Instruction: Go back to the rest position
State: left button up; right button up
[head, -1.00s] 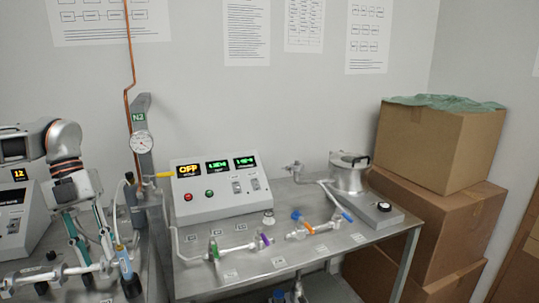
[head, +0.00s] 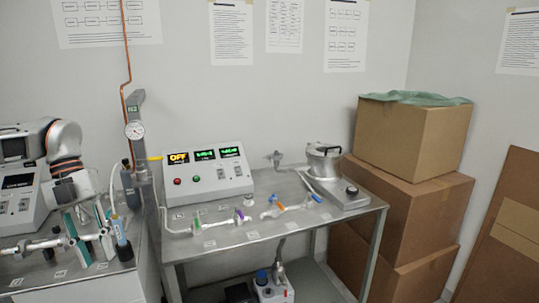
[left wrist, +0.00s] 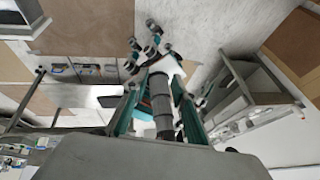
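My left arm comes in at the left of the head view, and its gripper (head: 88,240) points down beside the left bench's pipework. Its two teal-faced fingers stand apart, with no held object visible between them in the head view. In the left wrist view the two fingers (left wrist: 158,120) are also spread. A grey segmented cylinder (left wrist: 162,105) shows between them there; I cannot tell its distance. My right gripper shows in neither view.
A steel bench (head: 255,232) carries a control box (head: 208,178), valves and a metal pot (head: 322,163). Stacked cardboard boxes (head: 412,140) stand to its right. A dark-based blue and white bottle (head: 121,235) stands close to my left gripper.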

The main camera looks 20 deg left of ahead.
pick_arm(q)
jog(key=w+d+f+n+t+h, duration=0.2)
jog(key=w+d+f+t+h, duration=0.15)
jog(key=d+f, duration=0.4)
jog(key=w+d+f+n+t+h, duration=0.3)
jog(key=w+d+f+t, duration=0.15)
jog(key=d, duration=0.65)
jog(key=w+d+f+n+t+h, duration=0.2)
jog(key=w+d+f+t+h, duration=0.15)
jog(key=d+f, duration=0.45)
jog(key=s+d+f+n+y, duration=0.2)
jog(key=s+f+n+y, duration=0.1)
jog(key=f, duration=0.4)
jog(key=s+d+f+n+y, duration=0.2)
jog(key=s+f+n+y, duration=0.2)
jog(key=n, duration=0.4)
jog(key=s+d+f+n+t+y, duration=0.1)
jog(key=s+f+n+y, duration=0.3)
jog(key=f, duration=0.5)
jog(key=shift+d+f+n+y, duration=0.4)
jog(key=shift+d+n, duration=0.3)
jog(key=shift+d, duration=0.15)
